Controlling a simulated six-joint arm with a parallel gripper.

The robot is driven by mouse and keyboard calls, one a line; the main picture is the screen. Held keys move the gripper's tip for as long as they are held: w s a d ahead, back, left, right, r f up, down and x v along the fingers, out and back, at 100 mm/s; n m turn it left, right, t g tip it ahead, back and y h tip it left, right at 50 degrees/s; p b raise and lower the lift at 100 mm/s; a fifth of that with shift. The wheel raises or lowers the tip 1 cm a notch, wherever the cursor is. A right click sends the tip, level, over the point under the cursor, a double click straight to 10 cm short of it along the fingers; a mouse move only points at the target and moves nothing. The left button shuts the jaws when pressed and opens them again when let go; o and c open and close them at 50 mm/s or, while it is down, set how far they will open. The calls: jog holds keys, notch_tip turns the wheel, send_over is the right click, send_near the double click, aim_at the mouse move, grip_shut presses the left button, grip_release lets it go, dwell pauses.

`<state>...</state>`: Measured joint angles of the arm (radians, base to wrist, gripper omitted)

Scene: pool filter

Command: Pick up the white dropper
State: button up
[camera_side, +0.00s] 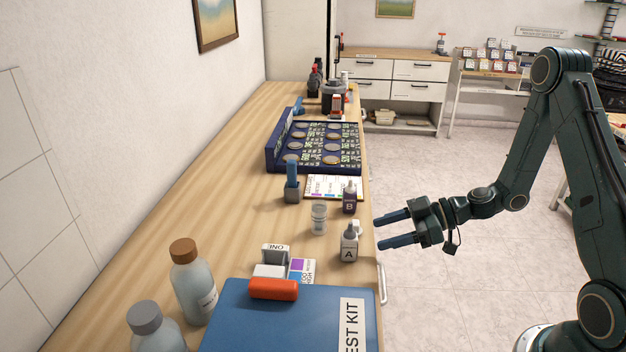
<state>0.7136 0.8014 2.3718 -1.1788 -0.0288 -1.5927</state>
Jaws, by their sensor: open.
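A greyer dropper bottle (349,200) marked B stands farther back. My gripper (380,231) is open and empty, with its two dark blue fingers pointing left. In the picture its fingertips are just right of bottle A and apart from it.
A clear vial (318,218) stands left of bottle A. The blue test kit case (270,320) with an orange handle lies in front. Two larger capped bottles stand at front left. A blue coin tray (283,158) lies farther back on the counter (215,190).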

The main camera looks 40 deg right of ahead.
aim_at(342, 243)
jog(key=shift+x, duration=2.85)
jog(key=shift+f, duration=0.1)
jog(key=shift+x, duration=2.6)
jog(key=shift+d+f, duration=0.1)
jog(key=shift+d, duration=0.05)
jog(key=c, duration=1.1)
jog(key=shift+o, duration=0.2)
notch_tip(342, 243, up, 20)
